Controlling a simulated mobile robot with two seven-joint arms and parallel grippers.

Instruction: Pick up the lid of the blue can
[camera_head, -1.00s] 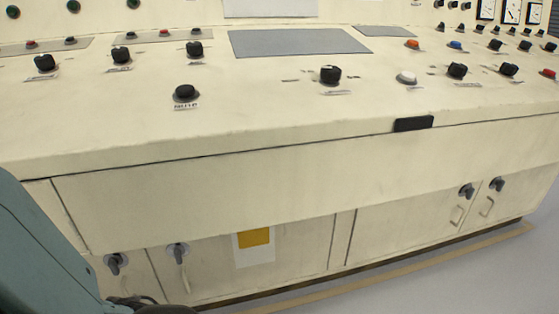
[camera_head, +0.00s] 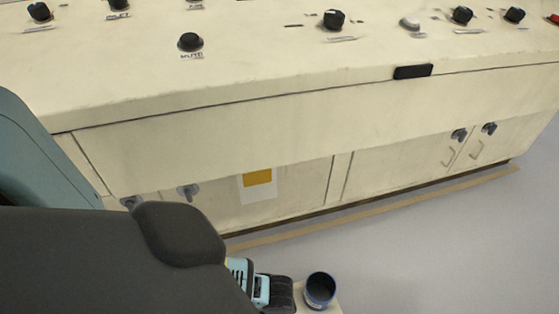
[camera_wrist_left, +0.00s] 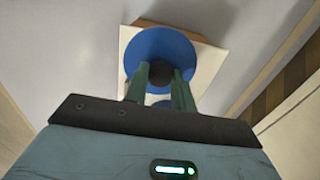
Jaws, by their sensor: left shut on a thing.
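A blue can (camera_head: 320,289) with a dark open top stands at the bottom of the head view. In the left wrist view, my left gripper (camera_wrist_left: 161,71) is shut on the dark knob (camera_wrist_left: 159,73) of a round blue lid (camera_wrist_left: 158,42). A small patch of blue (camera_wrist_left: 159,103) shows below the lid between the fingers; I cannot tell what it belongs to. I cannot tell how far the lid is from the can. The lid is hidden in the head view. My right gripper is not in view.
A pale stand (camera_head: 331,308) is under the can; its white top (camera_wrist_left: 206,68) shows around the lid in the left wrist view. A long cream control console (camera_head: 300,150) with knobs runs behind. Grey floor (camera_head: 450,250) is free to the right.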

